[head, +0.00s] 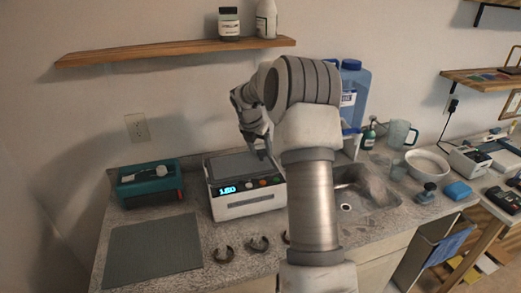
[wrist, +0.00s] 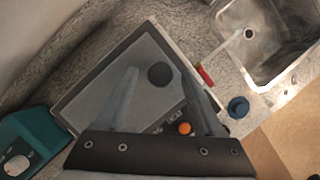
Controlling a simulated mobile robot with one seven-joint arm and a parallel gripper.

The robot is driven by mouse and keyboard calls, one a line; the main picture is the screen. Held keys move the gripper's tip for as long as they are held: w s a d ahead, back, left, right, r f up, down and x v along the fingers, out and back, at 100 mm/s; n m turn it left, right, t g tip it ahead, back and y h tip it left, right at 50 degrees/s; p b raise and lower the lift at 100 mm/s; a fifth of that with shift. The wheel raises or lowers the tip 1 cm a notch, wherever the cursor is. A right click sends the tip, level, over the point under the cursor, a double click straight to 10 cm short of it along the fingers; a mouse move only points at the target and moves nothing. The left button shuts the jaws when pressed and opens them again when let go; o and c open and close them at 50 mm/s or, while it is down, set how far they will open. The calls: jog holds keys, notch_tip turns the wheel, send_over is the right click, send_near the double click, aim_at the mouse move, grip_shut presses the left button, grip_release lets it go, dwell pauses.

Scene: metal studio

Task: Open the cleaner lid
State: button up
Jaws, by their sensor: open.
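The cleaner (head: 248,207) is a white box on the counter with a lit display and buttons on its front. Its lid (head: 229,166) is a flat grey panel that looks shut. In the wrist view the lid (wrist: 90,92) fills the middle, with a dark round spot (wrist: 160,75) on it and an orange button (wrist: 184,128) at its edge. My gripper (wrist: 157,74) is open and empty, its fingers spread over the lid on either side of the round spot. I cannot tell whether they touch it. In the head view my arm partly hides the lid's right side.
A teal device (head: 148,188) stands to the left, with a grey mat (head: 153,248) in front of it. Dark rings (head: 222,255) lie before the cleaner. A sink (head: 372,190) and a blue jug (head: 357,92) are to the right. A shelf (head: 175,50) hangs above.

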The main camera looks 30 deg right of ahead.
jog(key=shift+d+f, duration=0.1)
jog(key=shift+f, duration=0.2)
grip_shut()
dwell(1.3)
